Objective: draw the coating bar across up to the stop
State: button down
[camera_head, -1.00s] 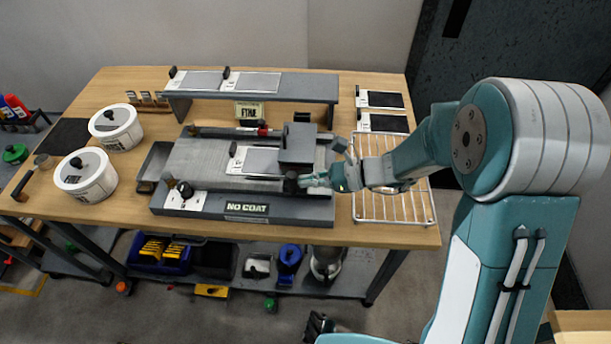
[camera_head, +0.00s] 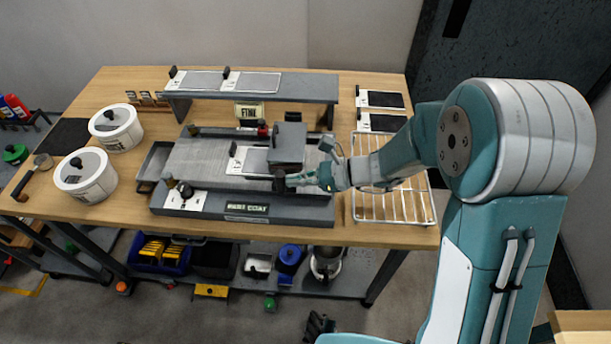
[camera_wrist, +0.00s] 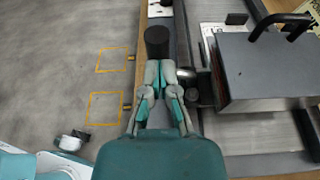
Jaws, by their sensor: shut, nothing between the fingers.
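The coating bench (camera_head: 200,160) is a grey flat bed on the wooden table. A dark grey box-shaped carriage (camera_head: 287,143) stands on its right half, over a sheet with a white label (camera_head: 237,158); I cannot make out a separate bar under it. It also shows in the wrist view (camera_wrist: 262,68). A black knob (camera_head: 278,174) stands at the carriage's near side, and shows in the wrist view (camera_wrist: 157,41). My gripper (camera_head: 289,181) is shut and empty, its tips right at the knob; I cannot tell whether they touch. I cannot pick out the stop.
A front sign (camera_head: 246,208) on the bench shows blurred text ending in "COAT". A grey shelf (camera_head: 255,87) with panels stands behind. A white wire rack (camera_head: 395,207) lies right. Two white tubs (camera_head: 86,175) stand left. A red knob (camera_head: 262,130) sits at the bench's back edge.

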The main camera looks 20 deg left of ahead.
aim_at(277, 179)
jog(key=shift+s+a, duration=0.25)
jog(key=shift+a, duration=0.75)
jog(key=shift+s+a, duration=0.2)
jog(key=shift+a, duration=0.75)
jog(key=shift+w+d, duration=0.25)
jog(key=shift+d, duration=0.75)
jog(key=shift+w+d, duration=0.2)
jog(key=shift+d, duration=0.75)
